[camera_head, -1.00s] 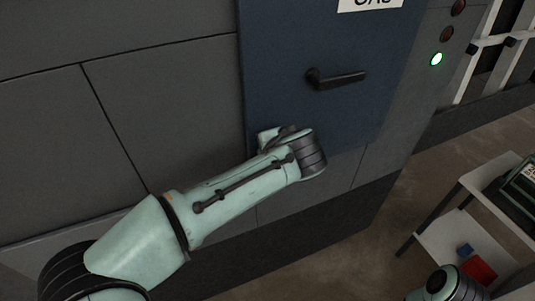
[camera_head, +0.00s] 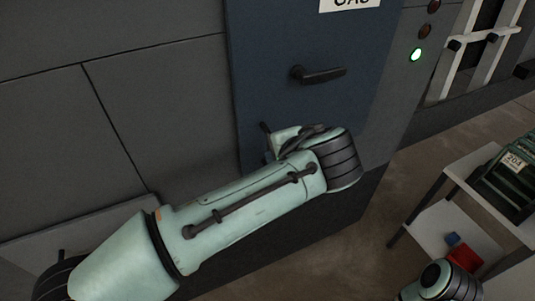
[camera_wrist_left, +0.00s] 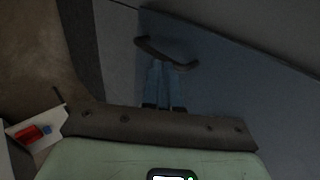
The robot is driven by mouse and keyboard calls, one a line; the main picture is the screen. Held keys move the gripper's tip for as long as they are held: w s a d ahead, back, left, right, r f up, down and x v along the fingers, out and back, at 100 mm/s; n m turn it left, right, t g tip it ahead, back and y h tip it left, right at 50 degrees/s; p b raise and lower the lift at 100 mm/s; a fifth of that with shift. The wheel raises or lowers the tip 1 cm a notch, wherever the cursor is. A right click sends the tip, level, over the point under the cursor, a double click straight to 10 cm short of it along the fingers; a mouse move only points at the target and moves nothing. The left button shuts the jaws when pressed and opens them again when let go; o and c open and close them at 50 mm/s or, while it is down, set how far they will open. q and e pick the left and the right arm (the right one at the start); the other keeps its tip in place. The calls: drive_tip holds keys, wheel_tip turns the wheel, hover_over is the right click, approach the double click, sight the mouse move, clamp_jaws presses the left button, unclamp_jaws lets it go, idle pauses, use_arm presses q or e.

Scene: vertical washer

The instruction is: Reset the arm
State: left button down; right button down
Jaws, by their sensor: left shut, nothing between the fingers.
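My left arm reaches in from the left in the head view, its wrist in front of the lower part of a blue cabinet door (camera_head: 290,40). My left gripper (camera_wrist_left: 163,85) shows in the wrist view with its fingers shut and empty, close to the dark door handle (camera_wrist_left: 167,53). The handle also shows in the head view (camera_head: 318,75), above my wrist and clear of it. In the head view the left fingers are mostly hidden behind the wrist. Part of my right arm shows at the bottom right; its gripper is out of view.
The door sits in a grey cabinet front (camera_head: 150,110), with a green lit lamp (camera_head: 415,55) to its right. Open floor lies between.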

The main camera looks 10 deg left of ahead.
use_arm(q)
drive_tip(key=s+f+n+g+h, duration=0.15)
drive_tip(key=f+g, duration=0.25)
drive_tip(key=f, duration=1.5)
drive_tip(key=s+f+m+g+h, duration=0.1)
drive_tip(key=s+f+g+h, duration=0.15)
drive_tip(key=f, duration=1.55)
drive_tip(key=s+a+f+n+g+h, duration=0.1)
drive_tip(key=s+a+f+n+h, duration=0.1)
drive_tip(key=s+f+n, duration=0.5)
drive_tip(key=s+a+f+n+g+h+p, duration=0.1)
drive_tip(key=s+a+f+n, duration=0.3)
drive_tip(key=s+f, duration=0.9)
drive_tip(key=s+n+h, duration=0.1)
drive_tip(key=s+n, duration=0.1)
drive_tip(key=n, duration=0.1)
drive_tip(key=shift+s+f+n+h, duration=0.3)
drive_tip(key=shift+s+n+h, duration=0.05)
drive_tip(key=shift+s+h, duration=0.05)
